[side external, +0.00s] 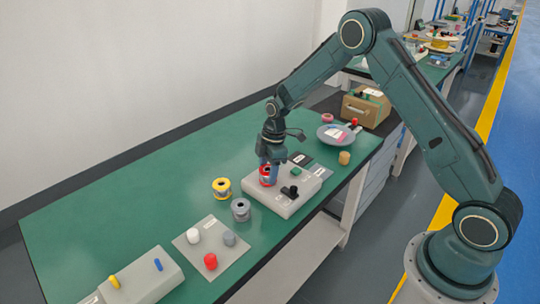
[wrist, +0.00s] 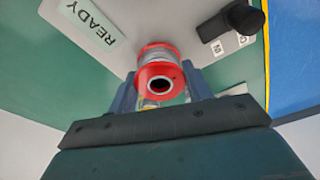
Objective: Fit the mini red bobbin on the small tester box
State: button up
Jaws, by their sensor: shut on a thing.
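The mini red bobbin (side external: 266,175) is between the fingers of my gripper (side external: 268,168), at the left end of the small tester box. In the wrist view the bobbin (wrist: 160,52) has red flanges, a grey winding and a dark open centre hole. My gripper (wrist: 160,90) is shut on it from both sides. The small tester box (side external: 283,206) is a light grey slab with black knobs and a green part on top. A READY label (wrist: 92,24) shows on it in the wrist view. I cannot tell whether the bobbin touches the box; what lies under it is hidden.
A yellow bobbin (side external: 222,189) and a grey bobbin (side external: 240,210) stand left of the box. A plate (side external: 190,248) with white, grey and red caps lies nearer the front. A grey dish (side external: 327,133) and a cardboard box (side external: 365,110) stand behind. The green table's far left is clear.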

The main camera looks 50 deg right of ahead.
jog(key=shift+f, duration=0.1)
dwell(0.3)
jog(key=o, duration=1.1)
jog(key=shift+o, duration=0.4)
jog(key=shift+o, duration=1.2)
jog(key=shift+r, duration=3.5)
jog(key=shift+r, duration=0.15)
